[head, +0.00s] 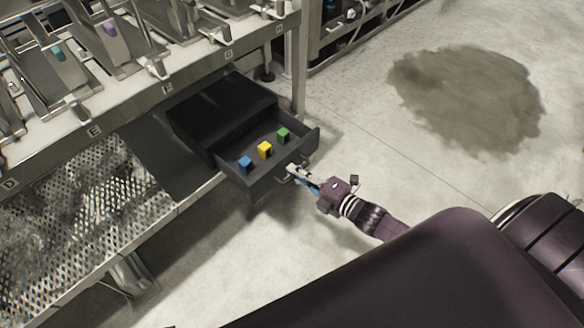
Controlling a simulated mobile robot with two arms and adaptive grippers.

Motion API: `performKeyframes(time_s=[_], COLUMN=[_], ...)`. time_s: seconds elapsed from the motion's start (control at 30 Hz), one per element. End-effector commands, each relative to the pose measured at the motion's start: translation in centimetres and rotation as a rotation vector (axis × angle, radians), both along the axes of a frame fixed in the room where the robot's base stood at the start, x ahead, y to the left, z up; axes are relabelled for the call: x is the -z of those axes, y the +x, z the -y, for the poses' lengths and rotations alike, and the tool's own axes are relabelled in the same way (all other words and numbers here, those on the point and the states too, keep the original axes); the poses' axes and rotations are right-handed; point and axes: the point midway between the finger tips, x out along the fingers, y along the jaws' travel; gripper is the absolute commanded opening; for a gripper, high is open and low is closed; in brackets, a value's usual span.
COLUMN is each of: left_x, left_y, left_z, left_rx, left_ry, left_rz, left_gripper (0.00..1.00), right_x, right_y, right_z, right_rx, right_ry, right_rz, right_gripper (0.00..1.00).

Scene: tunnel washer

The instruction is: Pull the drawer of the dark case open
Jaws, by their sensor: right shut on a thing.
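The dark case (222,103) stands under the front edge of the metal rack. Its drawer (258,178) is pulled out toward the right front and its inside shows. A blue block (246,165), a yellow block (265,150) and a green block (283,136) stand in a row in the drawer. My right gripper (294,174) is at the drawer's front, shut on the drawer handle (283,181). The fingers hide part of the handle. My left gripper is not in view.
The metal rack (150,90) with lettered slots runs along the upper left. A perforated metal shelf (80,215) lies at the left. A brown stain (468,98) marks the floor at the upper right. The floor (350,140) right of the drawer is clear.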

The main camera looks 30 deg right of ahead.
Motion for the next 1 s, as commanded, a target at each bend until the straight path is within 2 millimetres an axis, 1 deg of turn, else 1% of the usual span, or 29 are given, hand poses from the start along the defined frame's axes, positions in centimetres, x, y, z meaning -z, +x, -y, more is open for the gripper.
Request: performKeyframes(time_s=[0.4,0.43,0.5,0.83,0.93,1.0], left_x=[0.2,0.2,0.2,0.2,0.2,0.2], left_y=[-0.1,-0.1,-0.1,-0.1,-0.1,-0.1], left_z=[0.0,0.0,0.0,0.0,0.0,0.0], left_rx=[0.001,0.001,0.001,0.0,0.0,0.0], left_ry=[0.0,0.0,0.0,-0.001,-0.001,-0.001], left_rz=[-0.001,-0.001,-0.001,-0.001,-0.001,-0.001], left_gripper=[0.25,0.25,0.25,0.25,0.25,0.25], right_x=[0.1,0.1,0.1,0.0,-0.1,-0.2], right_y=[-0.2,-0.2,-0.2,-0.4,-1.1,-1.9], right_z=[0.1,0.1,0.1,0.1,0.4,0.7], right_rx=[0.001,0.001,0.001,0.0,0.001,0.0], right_ry=[0.0,0.0,0.0,0.001,0.0,0.0], right_rz=[-0.003,-0.003,-0.003,-0.001,-0.002,-0.003], right_gripper=[0.0,0.1,0.16,0.16,0.16,0.16])
